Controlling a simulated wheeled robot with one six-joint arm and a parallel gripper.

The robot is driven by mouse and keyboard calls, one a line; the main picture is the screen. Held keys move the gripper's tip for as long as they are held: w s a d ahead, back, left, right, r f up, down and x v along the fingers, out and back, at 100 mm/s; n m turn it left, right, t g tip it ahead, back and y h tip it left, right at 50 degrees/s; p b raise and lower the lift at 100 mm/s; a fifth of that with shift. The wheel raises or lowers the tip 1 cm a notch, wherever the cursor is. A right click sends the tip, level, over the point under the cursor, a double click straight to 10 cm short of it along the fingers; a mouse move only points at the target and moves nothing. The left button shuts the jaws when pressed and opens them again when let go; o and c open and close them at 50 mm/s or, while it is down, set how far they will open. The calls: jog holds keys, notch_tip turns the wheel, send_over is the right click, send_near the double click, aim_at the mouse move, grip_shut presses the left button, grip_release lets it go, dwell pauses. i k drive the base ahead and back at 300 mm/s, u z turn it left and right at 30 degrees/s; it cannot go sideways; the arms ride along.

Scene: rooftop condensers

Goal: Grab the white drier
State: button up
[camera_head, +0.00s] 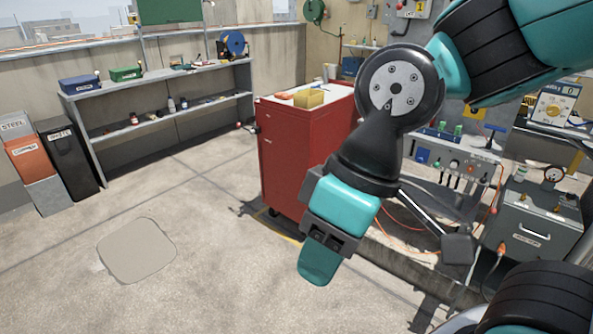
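I cannot pick out a white drier for certain in the head view. My gripper (318,265) hangs in the middle of the view, tilted down, over the concrete floor and in front of the red cabinet. One teal fingertip shows; the angle hides whether the fingers are apart. I see nothing held at the tip. My arm covers part of the workbench and wall on the right, so things there may be hidden.
A red cabinet (284,160) carries a yellow box (308,97). A grey shelf unit (160,76) at the back left holds bins and small bottles. Scrap bins (68,155) stand far left. A grey machine (540,220) stands right. The left floor is clear around a pale patch (137,250).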

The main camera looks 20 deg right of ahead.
aim_at(523, 169)
jog(key=z, duration=0.55)
jog(key=i, duration=0.8)
jog(key=z, duration=1.65)
